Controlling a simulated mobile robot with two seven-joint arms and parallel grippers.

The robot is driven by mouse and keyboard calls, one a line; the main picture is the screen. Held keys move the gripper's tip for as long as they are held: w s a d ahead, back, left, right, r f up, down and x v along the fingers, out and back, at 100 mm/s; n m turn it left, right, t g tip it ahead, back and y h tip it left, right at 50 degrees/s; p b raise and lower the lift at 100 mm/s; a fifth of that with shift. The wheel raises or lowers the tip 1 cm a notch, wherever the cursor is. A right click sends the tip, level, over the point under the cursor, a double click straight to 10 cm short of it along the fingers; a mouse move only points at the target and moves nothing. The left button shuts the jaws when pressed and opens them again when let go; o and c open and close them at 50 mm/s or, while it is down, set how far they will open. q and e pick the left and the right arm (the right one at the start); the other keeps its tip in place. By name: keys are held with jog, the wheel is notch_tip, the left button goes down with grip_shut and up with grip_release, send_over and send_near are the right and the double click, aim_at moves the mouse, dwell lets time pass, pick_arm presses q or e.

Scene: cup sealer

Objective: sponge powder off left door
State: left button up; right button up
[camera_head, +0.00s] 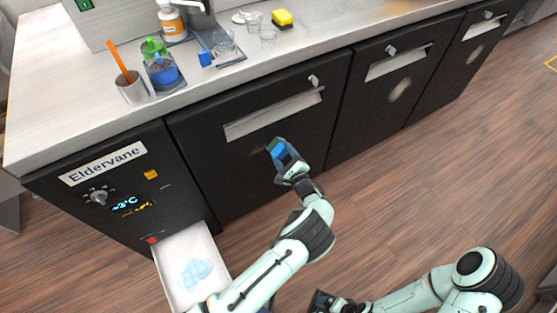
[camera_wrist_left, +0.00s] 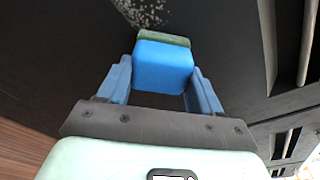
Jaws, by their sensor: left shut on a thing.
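The left door (camera_head: 225,178) is a black panel with a pale handle strip along its top. My left gripper (camera_head: 285,155) is at this door, shut on a blue sponge with a green face (camera_head: 276,144). In the left wrist view the sponge (camera_wrist_left: 163,66) sits between the two blue fingers, its green side toward the door. Speckled pale powder (camera_wrist_left: 146,12) shows on the dark surface just beyond the sponge; I cannot tell whether the sponge touches the door. My right gripper (camera_head: 324,301) is low at the bottom edge, its jaws unclear.
The middle door (camera_head: 378,120) and the right door (camera_head: 460,75) each bear a pale patch. An open white drawer (camera_head: 168,275) with a light-blue patch inside sticks out at lower left. A yellow sponge (camera_head: 282,18), cups and a bottle stand on the counter. Floor at right is clear.

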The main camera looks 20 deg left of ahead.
pick_arm(q)
jog(key=shift+w+d, duration=0.2)
jog(key=shift+w, duration=0.05)
jog(key=shift+p+v, duration=0.5)
jog(key=shift+v, duration=1.2)
jog(key=shift+s+d+f+p, duration=0.2)
jog(key=shift+s+d+p, duration=0.1)
jog(key=shift+s+d, duration=0.65)
jog(key=shift+d, duration=0.2)
jog(key=v, duration=0.2)
jog(key=shift+s+d+f, duration=0.1)
jog(key=shift+s+d, duration=0.1)
jog(key=shift+d, duration=0.15)
